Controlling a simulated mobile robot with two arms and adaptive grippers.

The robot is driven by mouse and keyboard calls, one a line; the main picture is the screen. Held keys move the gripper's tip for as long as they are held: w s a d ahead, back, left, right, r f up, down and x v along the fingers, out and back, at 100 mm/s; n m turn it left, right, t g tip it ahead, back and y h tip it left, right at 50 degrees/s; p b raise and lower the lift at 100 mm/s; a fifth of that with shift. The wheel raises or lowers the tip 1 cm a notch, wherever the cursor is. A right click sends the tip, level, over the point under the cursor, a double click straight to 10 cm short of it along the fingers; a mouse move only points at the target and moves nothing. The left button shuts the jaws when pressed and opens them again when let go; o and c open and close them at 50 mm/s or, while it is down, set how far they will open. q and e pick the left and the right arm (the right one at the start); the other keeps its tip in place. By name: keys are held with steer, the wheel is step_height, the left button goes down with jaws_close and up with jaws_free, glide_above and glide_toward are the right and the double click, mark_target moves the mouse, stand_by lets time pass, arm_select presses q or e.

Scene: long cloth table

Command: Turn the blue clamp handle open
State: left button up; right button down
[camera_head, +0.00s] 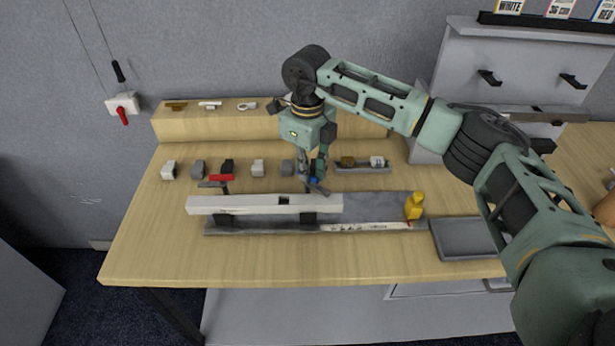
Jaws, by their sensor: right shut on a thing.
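The blue clamp handle (315,181) shows as a small patch of blue just behind the right end of a long white bar (255,204). My right gripper (314,184) points down over it and is shut on it. The fingers hide most of the handle, so its angle cannot be told. A red clamp handle (221,178) sits behind the left part of the bar. The bar lies on a grey base plate (375,209) on dark supports. My left gripper is not in view.
Several small blocks (169,170) stand in a row behind the bar. A small tray (362,168) holds parts at the back. A yellow object (414,206) stands on the plate's right end. A grey tray (466,238) lies at right. The wooden table's (160,250) front left is clear.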

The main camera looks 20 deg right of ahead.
steer(key=n+b, duration=0.3)
steer(key=n, duration=0.1)
steer(key=shift+w+r+n+b, duration=0.1)
steer(key=shift+n+b, duration=0.5)
steer(key=shift+n, duration=1)
steer(key=c, duration=1.8)
jaws_free()
steer(key=shift+c, duration=0.2)
steer(key=shift+r, duration=0.2)
step_height(320, 180, up, 12)
steer(key=shift+f, duration=0.25)
